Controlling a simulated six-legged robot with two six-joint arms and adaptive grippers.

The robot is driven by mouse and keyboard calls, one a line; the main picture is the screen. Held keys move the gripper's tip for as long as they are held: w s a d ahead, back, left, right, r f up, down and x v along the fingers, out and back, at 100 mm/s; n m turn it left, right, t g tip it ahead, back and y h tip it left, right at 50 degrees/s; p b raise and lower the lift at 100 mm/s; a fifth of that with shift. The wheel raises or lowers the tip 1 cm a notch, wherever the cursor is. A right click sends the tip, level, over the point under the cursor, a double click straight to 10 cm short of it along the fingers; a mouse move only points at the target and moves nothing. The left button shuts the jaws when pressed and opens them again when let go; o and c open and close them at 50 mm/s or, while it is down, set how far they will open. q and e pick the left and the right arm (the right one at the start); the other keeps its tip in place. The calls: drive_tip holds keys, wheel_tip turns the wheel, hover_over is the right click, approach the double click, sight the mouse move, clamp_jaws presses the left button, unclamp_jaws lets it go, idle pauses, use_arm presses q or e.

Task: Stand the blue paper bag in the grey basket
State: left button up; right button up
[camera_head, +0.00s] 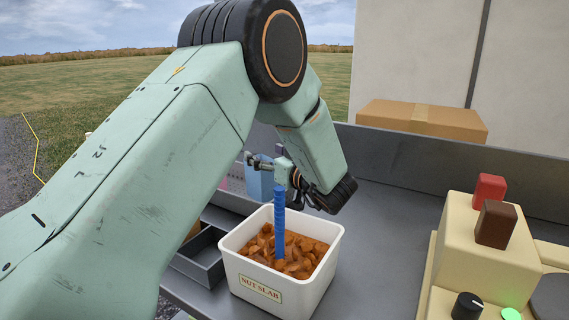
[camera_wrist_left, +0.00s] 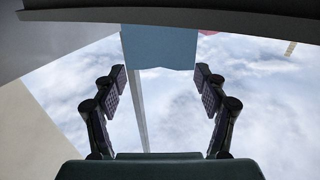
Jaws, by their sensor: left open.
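The light blue paper bag (camera_head: 253,183) stands behind the white tub in the head view, partly hidden by my left gripper and the tub. In the left wrist view the bag (camera_wrist_left: 160,47) is at the top centre, beyond the fingertips. My left gripper (camera_head: 264,165) is close to the bag. Its fingers (camera_wrist_left: 163,80) are spread wide with nothing held between them; I cannot tell whether they touch the bag. The grey basket (camera_head: 207,269) is left of the tub, partly hidden by my left arm and the tub. My right gripper is not in view.
A white nut slab tub (camera_head: 260,290), full of brown pieces with an upright blue handle (camera_head: 279,225), stands in front of the bag. A pink item (camera_head: 235,182) is left of the bag. A cream machine (camera_head: 470,235) stands right. Grey counter (camera_head: 385,225) between is clear.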

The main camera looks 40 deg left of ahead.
use_arm(q)
drive_tip(key=p+v, duration=0.1)
drive_tip(key=v, duration=0.9)
drive_tip(key=shift+d+p, duration=0.15)
drive_tip(key=shift+p, duration=0.25)
drive_tip(key=shift+r, duration=0.1)
